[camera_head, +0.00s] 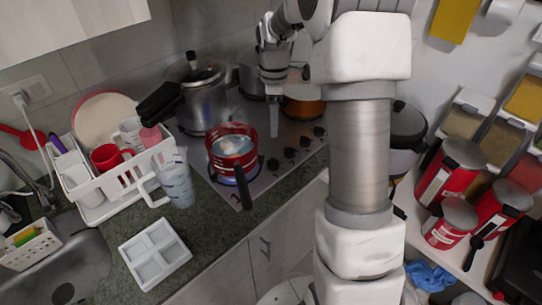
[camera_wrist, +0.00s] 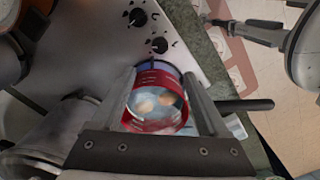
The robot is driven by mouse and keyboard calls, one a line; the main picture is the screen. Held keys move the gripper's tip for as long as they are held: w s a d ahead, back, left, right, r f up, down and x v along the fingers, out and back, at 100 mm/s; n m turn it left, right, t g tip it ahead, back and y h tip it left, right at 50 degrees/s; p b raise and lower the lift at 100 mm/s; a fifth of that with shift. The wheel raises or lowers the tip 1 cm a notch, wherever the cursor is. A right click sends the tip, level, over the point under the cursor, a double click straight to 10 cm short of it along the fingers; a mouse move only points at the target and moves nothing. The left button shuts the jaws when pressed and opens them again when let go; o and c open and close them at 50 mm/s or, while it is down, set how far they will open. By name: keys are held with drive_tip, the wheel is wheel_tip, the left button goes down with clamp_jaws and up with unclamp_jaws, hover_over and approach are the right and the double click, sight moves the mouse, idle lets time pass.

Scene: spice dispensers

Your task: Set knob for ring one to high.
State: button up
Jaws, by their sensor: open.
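The steel stove (camera_head: 262,184) carries a row of several black knobs along its right side. The knob nearest the front (camera_head: 272,164) is beside the red pot (camera_head: 231,150); another knob (camera_head: 289,152) follows farther back. I cannot tell which one is for ring one. In the wrist view two knobs show, one (camera_wrist: 160,45) just beyond the fingertips and one (camera_wrist: 137,17) farther up. My gripper (camera_wrist: 164,72) is open and empty, and the red pot (camera_wrist: 156,124) appears between its fingers. In the head view my gripper (camera_head: 273,118) hangs over the stove, pointing down.
The red pot's black handle (camera_head: 243,188) sticks out over the counter edge, with blue flame beneath the pot. A pressure cooker (camera_head: 203,100) and an orange pot (camera_head: 303,106) stand behind. A clear jug (camera_head: 177,182), a dish rack (camera_head: 99,212) and a white tray (camera_head: 140,246) are left.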

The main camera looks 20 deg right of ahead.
sight(273, 160)
wheel_tip(273, 160, down, 15)
idle(0.3)
clamp_jaws()
idle(0.4)
